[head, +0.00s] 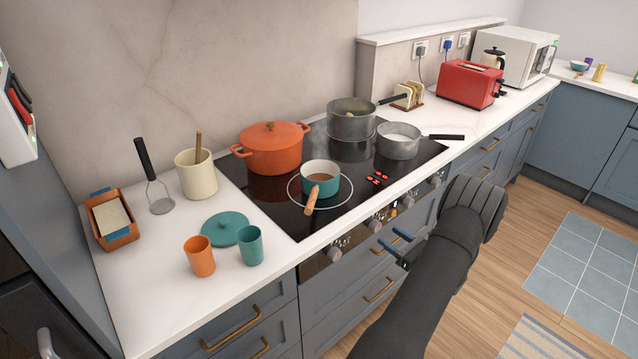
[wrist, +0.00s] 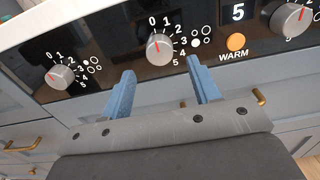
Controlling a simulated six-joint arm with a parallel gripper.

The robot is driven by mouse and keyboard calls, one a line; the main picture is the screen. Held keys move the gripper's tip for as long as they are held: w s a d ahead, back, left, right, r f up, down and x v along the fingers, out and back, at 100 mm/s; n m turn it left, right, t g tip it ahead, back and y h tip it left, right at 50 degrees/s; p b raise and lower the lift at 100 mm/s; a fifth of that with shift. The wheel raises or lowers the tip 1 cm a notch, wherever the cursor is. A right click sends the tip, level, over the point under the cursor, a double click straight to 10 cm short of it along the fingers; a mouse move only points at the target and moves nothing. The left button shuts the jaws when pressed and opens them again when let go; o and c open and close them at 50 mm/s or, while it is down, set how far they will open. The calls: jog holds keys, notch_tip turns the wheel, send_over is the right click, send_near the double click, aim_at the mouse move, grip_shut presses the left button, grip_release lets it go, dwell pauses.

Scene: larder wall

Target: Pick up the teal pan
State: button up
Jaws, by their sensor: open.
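The teal pan (head: 320,179) is small, with a white inside, brown contents and a wooden handle (head: 313,195) that points toward the front edge of the hob. It stands upright on the front left ring of the black glass hob (head: 270,211). My gripper (head: 396,249) is in front of the stove, below the counter edge and to the right of the pan, apart from it. In the wrist view my gripper (wrist: 160,82) has its two blue fingers spread and empty, facing the knob panel (wrist: 120,56). The pan is not in the wrist view.
An orange pot (head: 272,150) stands behind the pan. A grey pot (head: 350,120) and a grey saucepan (head: 399,140) stand to the right. A teal lid (head: 225,229), an orange cup (head: 199,256) and a teal cup (head: 250,246) are on the left counter. Knobs (wrist: 60,77) line the stove front.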

jog(key=shift+c, duration=0.3)
jog(key=shift+c, duration=0.9)
